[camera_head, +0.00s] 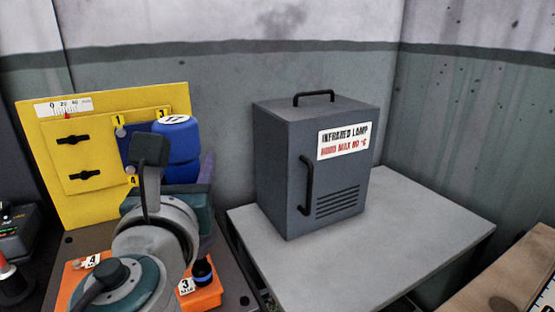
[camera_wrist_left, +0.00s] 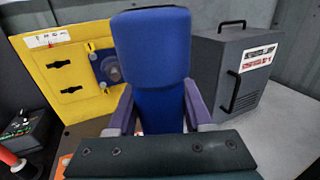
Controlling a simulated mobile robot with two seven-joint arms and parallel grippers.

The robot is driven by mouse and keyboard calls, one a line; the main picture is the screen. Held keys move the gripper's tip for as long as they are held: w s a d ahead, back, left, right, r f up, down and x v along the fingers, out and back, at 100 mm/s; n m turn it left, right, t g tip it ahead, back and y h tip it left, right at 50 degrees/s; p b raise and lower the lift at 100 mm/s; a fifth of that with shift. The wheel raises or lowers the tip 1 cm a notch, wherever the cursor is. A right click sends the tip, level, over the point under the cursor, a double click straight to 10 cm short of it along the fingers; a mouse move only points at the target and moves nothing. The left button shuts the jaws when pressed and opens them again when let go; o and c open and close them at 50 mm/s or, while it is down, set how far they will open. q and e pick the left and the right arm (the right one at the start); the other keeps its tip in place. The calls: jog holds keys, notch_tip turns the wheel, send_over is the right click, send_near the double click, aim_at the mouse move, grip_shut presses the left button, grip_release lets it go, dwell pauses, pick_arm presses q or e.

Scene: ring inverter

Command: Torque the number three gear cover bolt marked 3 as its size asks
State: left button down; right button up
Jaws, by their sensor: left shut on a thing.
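My left gripper (camera_wrist_left: 158,108) is shut on a blue tool (camera_wrist_left: 152,48), with a purple-grey finger on each side. In the head view the blue tool (camera_head: 177,135) has a white 17 on its cap and stands in front of the yellow panel (camera_head: 85,205). The dark blue gear cover (camera_head: 134,143) on the panel is partly hidden behind my arm and the tool. The tag marked 3 (camera_head: 163,114) shows at the cover's upper right; its bolt is hidden. I cannot tell whether the tool touches the cover. My right gripper is not in view.
A grey infrared lamp box (camera_head: 285,170) stands on the grey table (camera_head: 420,225), which has free room. The panel has black latches (camera_head: 84,175) and a scale (camera_head: 63,106).

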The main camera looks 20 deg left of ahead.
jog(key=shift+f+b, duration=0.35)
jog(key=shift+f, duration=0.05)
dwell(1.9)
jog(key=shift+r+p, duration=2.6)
